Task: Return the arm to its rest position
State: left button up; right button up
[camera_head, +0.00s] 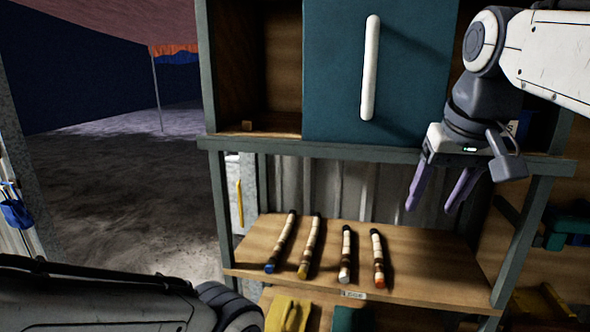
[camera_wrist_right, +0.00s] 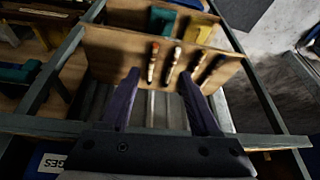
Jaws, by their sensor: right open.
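My right gripper (camera_head: 432,208) hangs in front of the cabinet at the right, its two purple fingers apart and pointing down, with nothing between them. In the right wrist view the fingers (camera_wrist_right: 158,90) are spread and empty. My right arm comes in from the upper right. My left arm crosses the lower left of the head view, and its gripper is out of frame.
Several rattan sticks with coloured ends (camera_head: 345,255) lie side by side on a wooden shelf (camera_head: 420,265). Above is a teal sliding panel with a white handle (camera_head: 370,68). Open floor (camera_head: 120,190) lies left.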

jog(key=s+a+f+n+g+y+b, duration=0.1)
jog(key=s+a+f+n+b, duration=0.25)
jog(key=a+f, duration=0.55)
jog(key=s+a+f+n+g+y+b, duration=0.15)
jog(key=s+a+f, duration=0.3)
jog(key=f, duration=0.85)
jog(key=s+a+f+n+g+h+b, duration=0.1)
jog(key=s+a+f+n+g+b, duration=0.1)
jog(key=s+f, duration=0.8)
notch_tip(320, 180, down, 3)
jog(key=shift+s+a+r+n+b, duration=0.2)
jog(key=shift+a+n+b, duration=0.25)
jog(key=shift+n, duration=0.45)
